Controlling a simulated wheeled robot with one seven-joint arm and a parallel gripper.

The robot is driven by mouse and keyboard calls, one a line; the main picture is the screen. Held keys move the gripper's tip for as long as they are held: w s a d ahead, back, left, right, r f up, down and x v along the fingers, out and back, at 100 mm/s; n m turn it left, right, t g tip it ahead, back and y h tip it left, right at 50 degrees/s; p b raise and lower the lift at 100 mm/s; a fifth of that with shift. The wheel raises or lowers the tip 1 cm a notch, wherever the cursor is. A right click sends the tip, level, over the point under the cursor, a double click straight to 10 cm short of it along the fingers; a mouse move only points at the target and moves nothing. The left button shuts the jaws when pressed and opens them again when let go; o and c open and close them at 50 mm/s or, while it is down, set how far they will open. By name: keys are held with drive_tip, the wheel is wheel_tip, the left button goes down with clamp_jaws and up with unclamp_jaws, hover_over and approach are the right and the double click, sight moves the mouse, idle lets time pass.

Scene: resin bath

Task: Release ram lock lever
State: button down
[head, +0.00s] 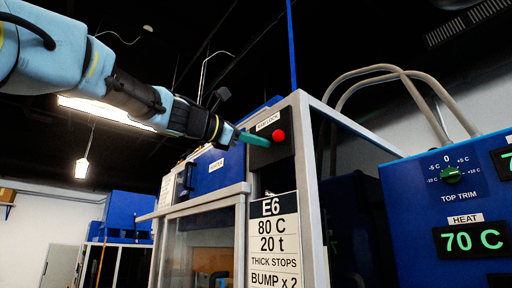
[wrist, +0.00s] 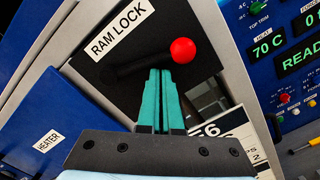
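The ram lock lever is a short dark bar (wrist: 144,64) with a red ball knob (wrist: 183,50), on a black panel labelled RAM LOCK (wrist: 118,36). In the head view the red knob (head: 278,136) shows on the black panel (head: 262,155) at the top of the press. My gripper's teal fingers (wrist: 158,74) are together, with only a thin line between them. Their tips are at the bar, left of the knob; the bar runs across them. I cannot tell whether they touch it. In the head view my gripper (head: 254,139) reaches the panel from the left.
A blue panel labelled HEATER (wrist: 48,143) is left of the lever panel. A sign reading E6, 80 C, 20 t (head: 273,230) hangs below it. A blue control box (head: 455,215) with a dial and a 70 C display stands at right. The press frame (head: 310,180) is close by.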

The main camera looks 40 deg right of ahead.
drive_tip(key=shift+s+r, duration=0.5)
drive_tip(key=shift+r, duration=0.55)
